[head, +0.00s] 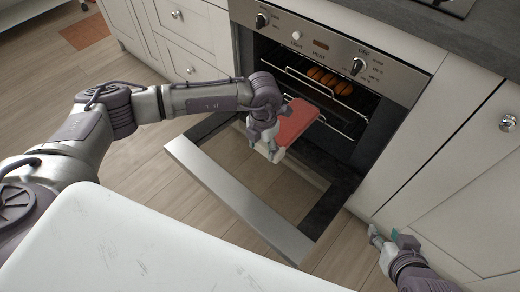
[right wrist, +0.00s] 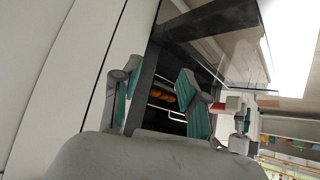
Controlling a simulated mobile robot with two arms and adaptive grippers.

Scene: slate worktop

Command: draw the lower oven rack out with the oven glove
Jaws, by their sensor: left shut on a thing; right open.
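The oven (head: 300,45) stands with its door (head: 240,205) folded down. The lower rack (head: 345,131) shows as bright wire inside the oven, beside the red oven glove (head: 298,120). My left gripper (head: 268,148) is shut on the glove above the open door. The glove partly covers the left of the lower rack; I cannot tell whether it touches the wire. The glove also shows as a small red patch in the right wrist view (right wrist: 228,107). My right gripper (head: 391,240) is open and empty, low by the cabinet right of the oven.
An upper rack (head: 310,84) holds several brown rolls (head: 330,79). White cabinets (head: 455,150) flank the oven. Wooden floor (head: 195,190) is clear left of the door.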

